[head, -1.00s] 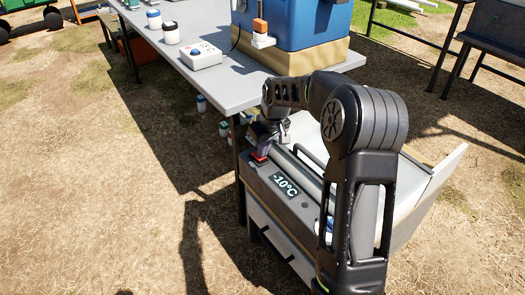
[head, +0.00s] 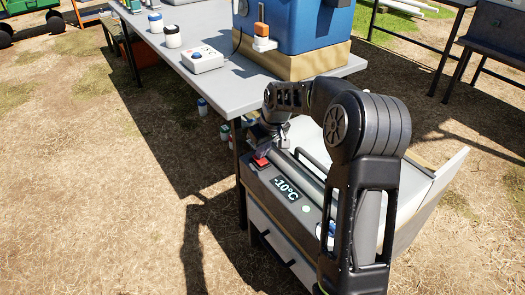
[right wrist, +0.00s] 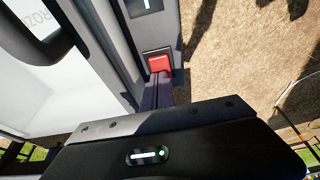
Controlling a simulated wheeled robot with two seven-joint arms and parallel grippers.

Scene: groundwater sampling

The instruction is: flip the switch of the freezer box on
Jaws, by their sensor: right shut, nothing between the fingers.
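The freezer box (head: 262,207) stands low beside the table, with a display (head: 286,189) reading -10°C on its top edge panel. Its red rocker switch (head: 261,162) is at the far end of that panel; it also shows in the right wrist view (right wrist: 159,63). A small pale green round spot (head: 306,208) shows near the display. My right gripper (head: 259,152) is shut and empty, with its fingertips (right wrist: 158,82) right at the switch. I cannot tell whether they touch it. The fingertips partly hide the switch. My left gripper is not in view.
A grey table (head: 235,98) stands behind the freezer box. It holds a blue cooler (head: 300,25), a white box with a blue button (head: 203,60) and several jars. Small bottles (head: 224,132) stand under the table. Dry grass ground lies open to the left.

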